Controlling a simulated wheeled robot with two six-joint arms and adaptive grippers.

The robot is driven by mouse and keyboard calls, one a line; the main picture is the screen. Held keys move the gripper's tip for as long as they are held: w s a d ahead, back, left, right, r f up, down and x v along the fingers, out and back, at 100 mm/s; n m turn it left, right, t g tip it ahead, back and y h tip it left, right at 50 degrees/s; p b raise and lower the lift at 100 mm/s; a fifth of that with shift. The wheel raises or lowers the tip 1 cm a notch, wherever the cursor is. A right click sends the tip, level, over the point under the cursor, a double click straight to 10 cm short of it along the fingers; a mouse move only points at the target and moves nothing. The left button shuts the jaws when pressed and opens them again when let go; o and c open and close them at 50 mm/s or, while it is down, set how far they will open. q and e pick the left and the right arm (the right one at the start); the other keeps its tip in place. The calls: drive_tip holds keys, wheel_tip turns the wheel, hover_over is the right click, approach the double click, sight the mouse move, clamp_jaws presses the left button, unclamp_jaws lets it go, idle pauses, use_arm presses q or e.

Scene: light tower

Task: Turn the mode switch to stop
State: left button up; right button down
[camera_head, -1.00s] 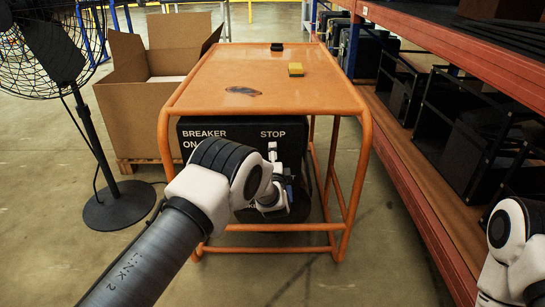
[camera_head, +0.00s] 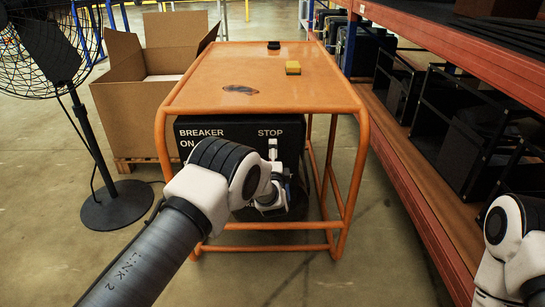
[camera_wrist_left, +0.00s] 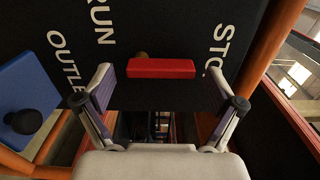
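The black control panel (camera_head: 222,122) faces me under the orange stand, with "BREAKER ON" and "STOP" lettering in the head view. In the left wrist view the red bar-shaped switch handle (camera_wrist_left: 161,68) lies between the "RUN" and "STOP" words, with a brass round part partly hidden behind it. My left gripper (camera_wrist_left: 162,88) is open, one finger beyond each end of the bar, with visible gaps. Contact is not visible. In the head view my own arm hides the switch and most of this gripper. My right gripper is out of view.
A blue cover (camera_wrist_left: 28,105) with a black knob is at the wrist view's left. The orange stand (camera_head: 345,190) frames the panel. A fan (camera_head: 118,204) and cardboard box (camera_head: 135,115) stand left; a shelf rack (camera_head: 430,215) stands right.

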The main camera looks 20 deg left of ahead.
use_arm(q)
drive_tip(key=shift+s, duration=0.1)
drive_tip(key=v, duration=1.1)
drive_tip(key=shift+s, duration=0.35)
drive_tip(key=shift+d, duration=0.15)
